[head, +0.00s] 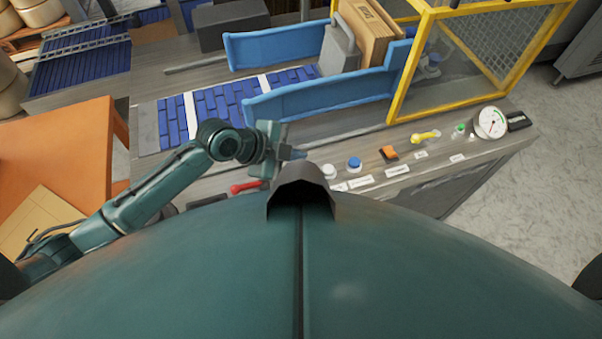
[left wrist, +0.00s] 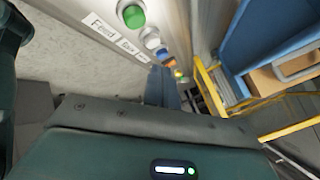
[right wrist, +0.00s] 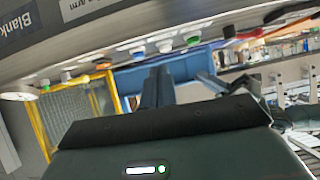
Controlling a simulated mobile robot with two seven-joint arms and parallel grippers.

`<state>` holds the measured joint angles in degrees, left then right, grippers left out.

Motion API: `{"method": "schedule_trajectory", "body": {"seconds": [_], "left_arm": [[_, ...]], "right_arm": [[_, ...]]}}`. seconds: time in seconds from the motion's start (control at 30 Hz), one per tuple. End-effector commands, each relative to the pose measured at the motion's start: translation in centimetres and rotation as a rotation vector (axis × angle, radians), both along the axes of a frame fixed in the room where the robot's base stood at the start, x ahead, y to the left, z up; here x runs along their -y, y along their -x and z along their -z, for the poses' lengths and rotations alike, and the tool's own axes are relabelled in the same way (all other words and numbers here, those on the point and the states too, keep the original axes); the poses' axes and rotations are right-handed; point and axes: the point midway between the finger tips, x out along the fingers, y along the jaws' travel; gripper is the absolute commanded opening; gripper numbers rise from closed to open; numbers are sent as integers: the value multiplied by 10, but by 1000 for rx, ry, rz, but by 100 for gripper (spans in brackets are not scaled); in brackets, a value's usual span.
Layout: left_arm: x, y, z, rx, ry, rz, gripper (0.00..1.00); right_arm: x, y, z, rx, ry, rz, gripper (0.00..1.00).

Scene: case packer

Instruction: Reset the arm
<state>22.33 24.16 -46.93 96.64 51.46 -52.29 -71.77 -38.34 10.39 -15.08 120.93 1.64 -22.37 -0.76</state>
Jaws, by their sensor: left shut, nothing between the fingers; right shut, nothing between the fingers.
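The control panel runs along the machine's front edge, with a red handle (head: 245,187), a white button (head: 328,171), a blue button (head: 354,163), an orange switch (head: 389,153) and a yellow lever (head: 425,136). My left gripper (head: 298,154) is shut and empty above the panel, near the red handle and white button. In the left wrist view its shut fingers (left wrist: 160,86) show beside a green button (left wrist: 131,14). My right gripper (right wrist: 157,88) is shut and empty, with the panel's controls above it in the right wrist view; it is hidden in the head view. A label ending in "arm" (right wrist: 88,6) shows there.
A blue-slatted conveyor (head: 215,105) runs between blue side rails (head: 320,95). Brown cartons (head: 372,32) stand by a grey plate (head: 340,45). A yellow-framed mesh guard (head: 410,65) and a gauge (head: 490,122) are at right. An orange table (head: 75,150) stands at left.

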Motion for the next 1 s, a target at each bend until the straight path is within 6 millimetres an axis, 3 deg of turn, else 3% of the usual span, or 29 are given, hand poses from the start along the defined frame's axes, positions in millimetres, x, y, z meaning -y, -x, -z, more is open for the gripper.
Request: {"method": "schedule_trajectory", "body": {"seconds": [0.57, 0.77, 0.87, 1.0], "left_arm": [[2, 7, 5, -23, 32, -53, 0], [-1, 36, 24, -147, 213, -385, 0], [-18, 53, 33, -217, 325, -617, 0], [-56, 82, 46, -293, 462, -930, 0]], "right_arm": [[1, 0, 2, -3, 1, 2, 0], [4, 1, 10, -19, 8, 13, 0], [7, 2, 16, -32, 12, 21, 0], [10, 3, 23, -46, 17, 31, 0]]}}
